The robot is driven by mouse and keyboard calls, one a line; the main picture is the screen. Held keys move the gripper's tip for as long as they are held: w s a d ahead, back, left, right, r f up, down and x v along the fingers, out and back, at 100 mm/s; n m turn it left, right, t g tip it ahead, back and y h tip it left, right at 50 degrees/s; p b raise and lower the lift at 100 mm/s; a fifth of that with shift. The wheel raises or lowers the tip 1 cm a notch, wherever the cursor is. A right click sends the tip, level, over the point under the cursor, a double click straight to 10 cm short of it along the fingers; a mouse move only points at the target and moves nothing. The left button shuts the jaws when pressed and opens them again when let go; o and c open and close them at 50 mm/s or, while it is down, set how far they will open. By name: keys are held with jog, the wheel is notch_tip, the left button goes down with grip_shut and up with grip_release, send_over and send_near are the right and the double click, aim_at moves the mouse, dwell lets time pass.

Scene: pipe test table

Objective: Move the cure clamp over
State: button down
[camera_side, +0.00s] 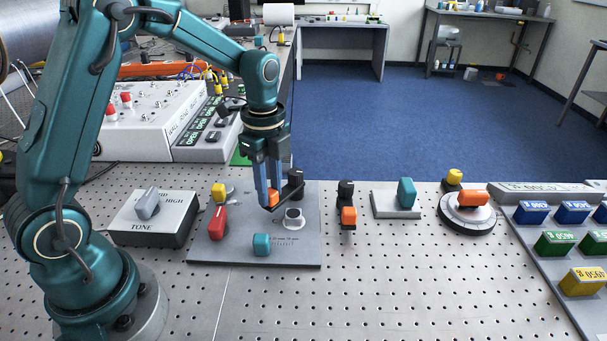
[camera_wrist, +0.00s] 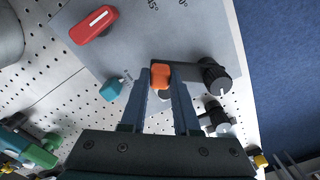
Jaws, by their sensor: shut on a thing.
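On a grey plate (camera_side: 215,250) is a dark swing arm (camera_wrist: 190,71) with an orange knob (camera_wrist: 160,76) at one end and a black pivot post (camera_wrist: 214,77) at the other; I take it to be the cure clamp. The orange knob also shows in the side view (camera_side: 273,198), partly hidden by my fingers, with the black post (camera_side: 295,181) just right of it. My gripper (camera_side: 267,203) points down, shut on the orange knob, one finger on each side in the wrist view (camera_wrist: 162,84). A short pale cylinder (camera_side: 294,219) stands close to the arm.
The plate also bears a red handle (camera_side: 218,221), a teal knob (camera_side: 261,244) and a yellow knob (camera_side: 218,191). A TONE box (camera_side: 150,228) stands left. An orange-and-black lever (camera_side: 348,215), a teal switch (camera_side: 406,192) and a dial (camera_side: 467,213) stand right. The front table is clear.

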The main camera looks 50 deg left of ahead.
jog(key=a+m, duration=0.1)
jog(key=m, duration=0.1)
jog(key=a+m, duration=0.2)
jog(key=shift+r+m, duration=0.1)
jog(key=shift+m, duration=0.2)
jog(key=shift+w+a+m, duration=0.35)
jog(key=shift+a+m, duration=0.3)
jog(key=shift+m, duration=0.45)
jog(key=shift+w+a+m, duration=0.3)
jog(key=shift+a+m, duration=0.3)
jog(key=shift+m, duration=0.5)
jog(key=c, duration=0.6)
grip_release()
jog(key=shift+c, duration=0.2)
jog(key=shift+r, duration=2.55)
